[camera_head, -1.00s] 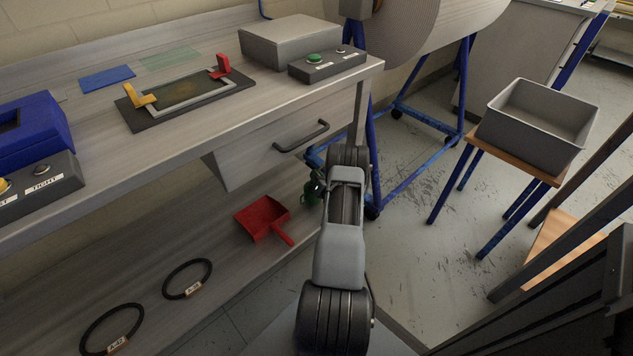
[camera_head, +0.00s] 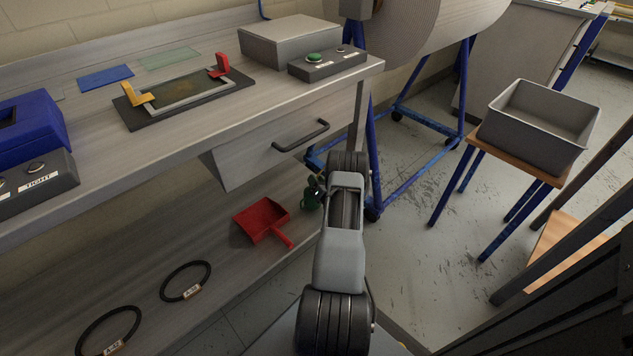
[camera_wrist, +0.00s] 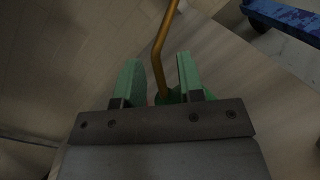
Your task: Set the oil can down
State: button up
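The green oil can (camera_head: 311,197) is at the end of my arm, low over the shelf under the bench, mostly hidden behind my arm in the head view. In the wrist view its brass spout (camera_wrist: 158,52) runs up between my fingers, and part of its dark green body (camera_wrist: 169,98) shows between and behind them. My gripper (camera_wrist: 159,72) has its two green fingers apart, on either side of the can, and appears shut on it. The can looks roughly upright. Its base is hidden, so I cannot tell whether it touches the shelf.
A red dustpan (camera_head: 263,221) lies on the lower shelf (camera_head: 150,256), just left of the can. Two black belts (camera_head: 186,281) lie farther left. The bench drawer (camera_head: 265,155) is above. A blue frame (camera_head: 371,170) stands close on the right.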

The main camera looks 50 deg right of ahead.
jog(key=shift+r, duration=0.2)
jog(key=p+v, duration=0.3)
jog(key=v, duration=0.9)
